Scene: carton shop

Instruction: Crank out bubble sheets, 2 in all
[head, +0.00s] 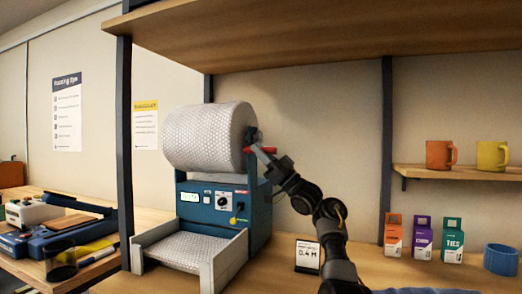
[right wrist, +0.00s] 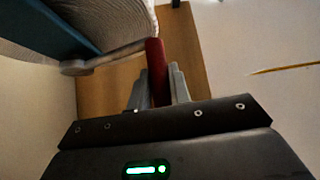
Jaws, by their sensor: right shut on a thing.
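The blue bubble-sheet machine (head: 212,203) stands on the bench with a large bubble-wrap roll (head: 205,138) on top. A bubble sheet (head: 190,250) lies in the grey tray (head: 228,262) at its front. The red crank handle (head: 262,150) is on the machine's right side. My right gripper (head: 266,154) is shut on it. In the right wrist view the red handle (right wrist: 156,72) stands between the two grey fingers, beside the roll (right wrist: 110,22). My left gripper is not in view.
Small cartons (head: 422,237) and a blue ring (head: 501,259) are at the right. Orange (head: 439,154) and yellow (head: 491,155) mugs sit on a shelf. A wooden shelf (head: 320,35) hangs overhead.

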